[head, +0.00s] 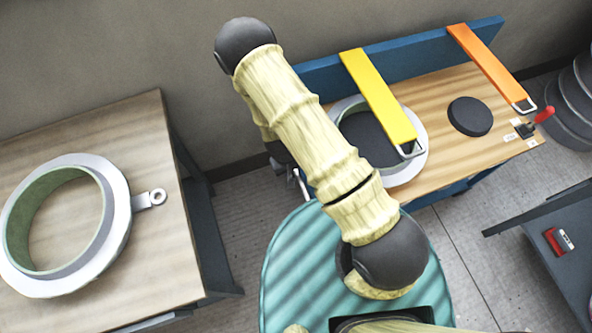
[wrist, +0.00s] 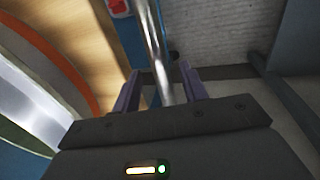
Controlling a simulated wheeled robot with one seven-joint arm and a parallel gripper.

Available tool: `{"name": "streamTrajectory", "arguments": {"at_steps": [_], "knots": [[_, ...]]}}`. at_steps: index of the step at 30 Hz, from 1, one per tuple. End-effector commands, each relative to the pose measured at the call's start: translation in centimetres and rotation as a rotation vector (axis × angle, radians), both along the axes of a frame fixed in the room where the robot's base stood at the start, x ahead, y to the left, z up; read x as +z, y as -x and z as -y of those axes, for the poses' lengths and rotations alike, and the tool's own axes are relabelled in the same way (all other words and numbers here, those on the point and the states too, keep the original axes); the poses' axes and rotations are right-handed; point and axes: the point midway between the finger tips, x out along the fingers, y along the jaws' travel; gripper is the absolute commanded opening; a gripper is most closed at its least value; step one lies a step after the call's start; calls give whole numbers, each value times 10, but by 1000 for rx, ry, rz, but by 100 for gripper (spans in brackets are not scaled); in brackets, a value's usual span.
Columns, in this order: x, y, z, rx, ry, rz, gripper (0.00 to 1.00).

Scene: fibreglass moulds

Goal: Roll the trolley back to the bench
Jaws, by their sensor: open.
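My gripper (wrist: 159,80) is open in the wrist view. A shiny metal bar (wrist: 152,35) runs between its two spread fingers, with a gap visible on both sides. A wood-topped unit with a blue frame and blue back board (head: 408,58) stands at upper right. A bright metal piece (head: 299,178) shows at its left end, partly hidden by my arm. A wooden-topped bench (head: 150,240) with dark legs stands at left. I cannot tell for certain which of these is the trolley.
The left top carries a pale ring mould (head: 112,235). The blue-framed unit carries another ring (head: 418,165), a black disc (head: 470,116), a yellow strip (head: 378,98), an orange strip (head: 490,65) and a red-handled clamp (head: 543,115). A dark shelf (head: 545,225) stands at right. Grey floor (head: 235,220) lies between.

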Motion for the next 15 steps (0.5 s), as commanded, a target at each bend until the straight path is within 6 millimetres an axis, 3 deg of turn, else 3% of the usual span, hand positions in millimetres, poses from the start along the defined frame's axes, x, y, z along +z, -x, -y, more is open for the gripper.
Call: {"name": "streamTrajectory", "arguments": {"at_steps": [6, 14, 15], "knots": [[-17, -1, 4, -1, 0, 0, 43], [-18, -1, 4, -1, 0, 1, 43], [-18, -1, 4, -1, 0, 1, 37]]}}
